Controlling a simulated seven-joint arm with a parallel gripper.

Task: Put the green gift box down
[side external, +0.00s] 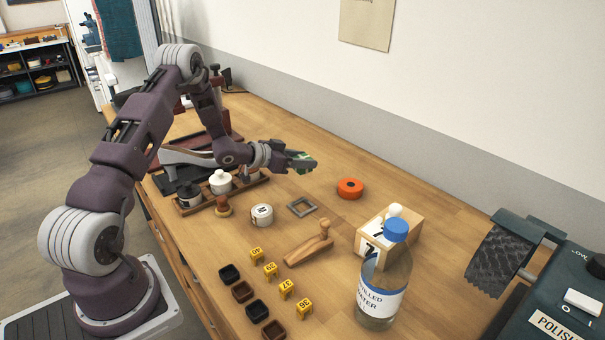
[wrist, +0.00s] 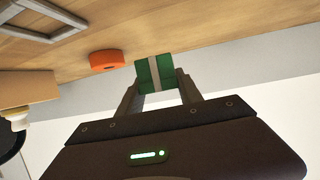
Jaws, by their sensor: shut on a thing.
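The green gift box (wrist: 145,76), with a pale band across it, sits between the two fingers of my gripper (wrist: 157,92) in the wrist view. In the side external view the green box (side external: 301,160) shows small at the end of my gripper (side external: 304,163), partly covered by the fingers. My gripper is shut on it and holds it above the wooden table (side external: 430,225). The box appears apart from the tabletop, toward the back of the table.
An orange round tin (side external: 350,188) and a grey square frame (side external: 301,207) lie nearby. A rack with bottles (side external: 220,182) stands left. A wooden box (side external: 375,236) and a water bottle (side external: 384,285) stand right. Yellow number markers (side external: 270,270) are in front. The back strip near the wall is clear.

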